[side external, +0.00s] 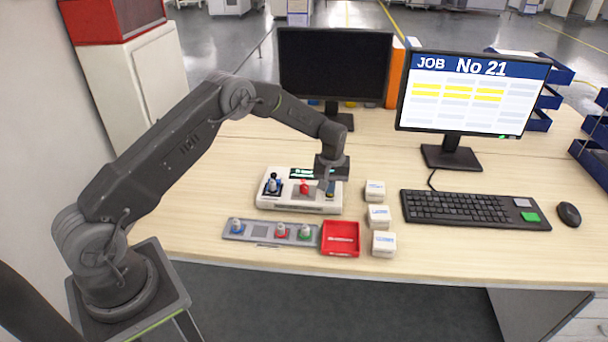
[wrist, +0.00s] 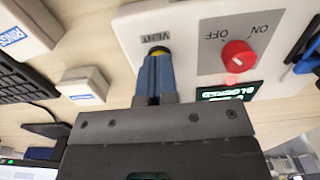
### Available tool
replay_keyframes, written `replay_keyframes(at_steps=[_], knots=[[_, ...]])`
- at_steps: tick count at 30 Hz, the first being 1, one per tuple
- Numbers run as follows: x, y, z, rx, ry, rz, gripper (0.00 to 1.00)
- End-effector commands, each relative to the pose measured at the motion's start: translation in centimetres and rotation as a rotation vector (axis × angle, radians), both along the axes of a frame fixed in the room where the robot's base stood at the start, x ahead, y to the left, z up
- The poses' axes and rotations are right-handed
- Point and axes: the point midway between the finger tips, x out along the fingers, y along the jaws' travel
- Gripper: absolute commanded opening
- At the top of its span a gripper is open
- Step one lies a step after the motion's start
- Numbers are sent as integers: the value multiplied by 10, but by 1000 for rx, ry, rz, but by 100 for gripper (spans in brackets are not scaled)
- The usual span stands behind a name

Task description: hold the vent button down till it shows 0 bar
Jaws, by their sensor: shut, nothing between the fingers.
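The white control box (side external: 300,208) sits on the desk below my gripper. Its vent button (wrist: 158,49) is yellow, beside the label VENT, and mostly hidden behind my fingertips. My gripper (wrist: 157,62) is shut and empty, its blue fingers over the button. The tips look to be at the button; I cannot tell how far it is pressed. The box's dark display (wrist: 228,93) shows green lettering, upside down in the wrist view and partly cut off; I cannot read a pressure from it. In the side view my gripper (side external: 328,182) points down at the box's right end.
A red knob (wrist: 237,55) marked ON and OFF is beside the button, and a lever (side external: 271,184) stands at the box's left. In front lie a grey strip (side external: 260,231) with coloured parts and a red tray (side external: 341,239). Small white boxes (side external: 378,216) stand right.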

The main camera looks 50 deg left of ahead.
Motion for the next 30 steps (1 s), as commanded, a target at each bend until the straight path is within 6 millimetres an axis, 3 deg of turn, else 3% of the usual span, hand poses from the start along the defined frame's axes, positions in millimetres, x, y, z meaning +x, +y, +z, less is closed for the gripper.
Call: replay_keyframes(at_steps=[18,30], knots=[[1,0,49,1,-5,0,0],[0,0,55,0,-3,0,0]])
